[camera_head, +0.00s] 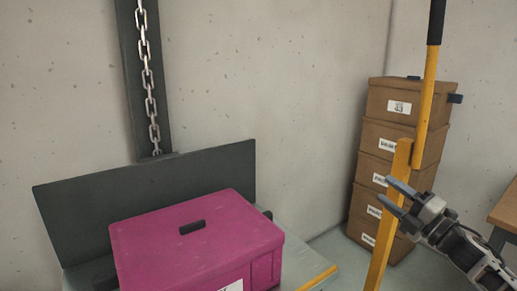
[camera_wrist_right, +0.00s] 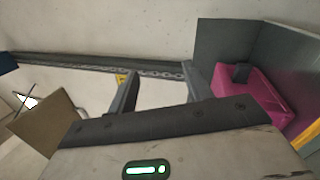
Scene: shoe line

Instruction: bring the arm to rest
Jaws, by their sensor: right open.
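My right gripper (camera_head: 395,197) is at the right of the head view, its two fingers apart with nothing between them. It is in front of the yellow post and to the right of the magenta box, clear of the box. In the right wrist view its two fingers (camera_wrist_right: 158,92) stand apart and empty. My left gripper is in neither view.
A yellow post (camera_head: 388,220) with a black-topped bar (camera_head: 428,90) stands near my gripper. Stacked brown boxes (camera_head: 385,150) stand behind.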

